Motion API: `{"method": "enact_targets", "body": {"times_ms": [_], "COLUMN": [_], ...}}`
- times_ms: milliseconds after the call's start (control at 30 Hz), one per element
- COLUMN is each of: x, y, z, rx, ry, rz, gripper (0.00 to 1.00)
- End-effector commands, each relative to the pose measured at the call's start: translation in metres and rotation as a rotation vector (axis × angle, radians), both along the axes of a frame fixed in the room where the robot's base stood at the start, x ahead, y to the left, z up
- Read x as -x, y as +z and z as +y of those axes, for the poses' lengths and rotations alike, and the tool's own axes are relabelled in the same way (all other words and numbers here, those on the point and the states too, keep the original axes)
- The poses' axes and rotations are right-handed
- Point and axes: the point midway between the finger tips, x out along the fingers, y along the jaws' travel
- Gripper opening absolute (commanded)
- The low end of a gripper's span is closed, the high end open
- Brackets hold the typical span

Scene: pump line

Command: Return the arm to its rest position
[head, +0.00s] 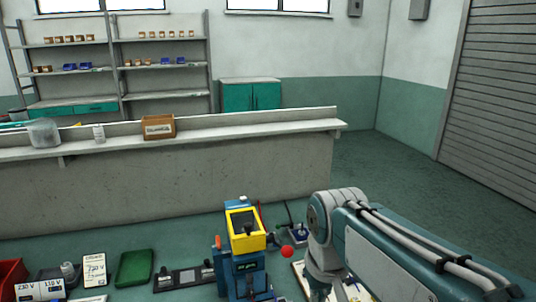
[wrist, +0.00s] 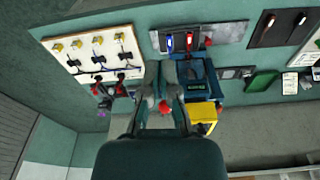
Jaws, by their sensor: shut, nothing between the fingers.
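My arm (head: 390,255) reaches in from the lower right of the head view. It is bent at a grey joint, with its lower part running down to the bottom edge. My gripper (wrist: 161,68) shows in the middle of the wrist view, its two grey fingers together with nothing held. In the head view its fingers cannot be made out. In the wrist view the fingers lie in front of a blue machine with a yellow top (wrist: 203,113), which stands just left of the arm in the head view (head: 245,228). Whether they touch cannot be told.
A red ball-shaped knob (head: 287,252) is between machine and arm. A white board with yellow-tipped parts (wrist: 92,55) lies beside the gripper. A green tray (head: 135,267) and a red bin (head: 12,276) are at left. A long grey ledge (head: 230,131) runs behind.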

Motion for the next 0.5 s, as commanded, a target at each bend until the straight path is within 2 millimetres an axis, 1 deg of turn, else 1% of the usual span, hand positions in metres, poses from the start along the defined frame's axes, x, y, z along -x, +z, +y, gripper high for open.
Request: {"method": "enact_targets", "body": {"times_ms": [167, 233, 400, 500], "x": [0.026, 0.040, 0.070, 0.082], "y": [0.002, 0.001, -0.007, -0.012], "z": [-0.023, -0.034, -0.056, -0.063], "rx": [-0.017, -0.023, -0.032, -0.033], "ry": [-0.056, -0.085, -0.153, -0.179], "rz": [-0.095, -0.145, -0.266, -0.315], "gripper": [0.00, 0.00, 0.00, 0.00]}}
